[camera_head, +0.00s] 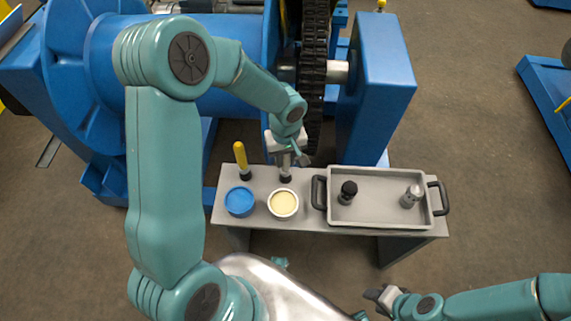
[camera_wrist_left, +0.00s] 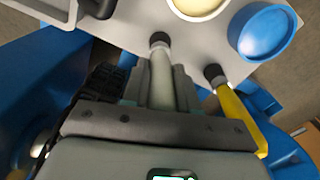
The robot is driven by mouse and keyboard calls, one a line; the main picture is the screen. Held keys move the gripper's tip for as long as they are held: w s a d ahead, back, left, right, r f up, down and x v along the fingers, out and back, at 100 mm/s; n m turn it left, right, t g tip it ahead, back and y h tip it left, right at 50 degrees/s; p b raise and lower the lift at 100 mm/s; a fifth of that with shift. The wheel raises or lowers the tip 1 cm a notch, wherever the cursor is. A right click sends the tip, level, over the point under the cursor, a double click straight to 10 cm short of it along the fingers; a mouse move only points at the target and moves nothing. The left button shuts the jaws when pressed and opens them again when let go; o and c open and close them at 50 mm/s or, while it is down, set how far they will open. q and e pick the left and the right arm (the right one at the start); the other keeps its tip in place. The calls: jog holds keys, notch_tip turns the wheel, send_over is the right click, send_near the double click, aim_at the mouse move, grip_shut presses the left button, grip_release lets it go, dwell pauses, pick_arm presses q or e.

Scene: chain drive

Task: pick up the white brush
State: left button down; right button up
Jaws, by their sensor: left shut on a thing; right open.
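The white brush (camera_wrist_left: 160,88) has a pale handle and a dark tip, and stands roughly upright between the fingers of my left gripper (camera_wrist_left: 160,85) in the left wrist view. The gripper is shut on its handle. In the head view my left gripper (camera_head: 287,156) is above the back edge of the grey table (camera_head: 305,224), with the brush's dark tip (camera_head: 286,178) below it. I cannot tell whether the tip touches the table. My right gripper (camera_head: 378,298) is open and empty, in front of the table at the lower right.
A yellow brush (camera_head: 240,157) stands left of the white one. A blue-topped pot (camera_head: 239,201) and a white pot with cream contents (camera_head: 283,204) are in front. A grey tray (camera_head: 375,220) holds a black part and a metal part. Blue machinery (camera_head: 375,90) with a chain stands behind.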

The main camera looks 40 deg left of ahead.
pick_arm(q)
notch_tip(320, 180, up, 20)
jog(key=p, duration=0.3)
pick_arm(e)
notch_tip(320, 180, up, 3)
jog(key=shift+r, duration=0.15)
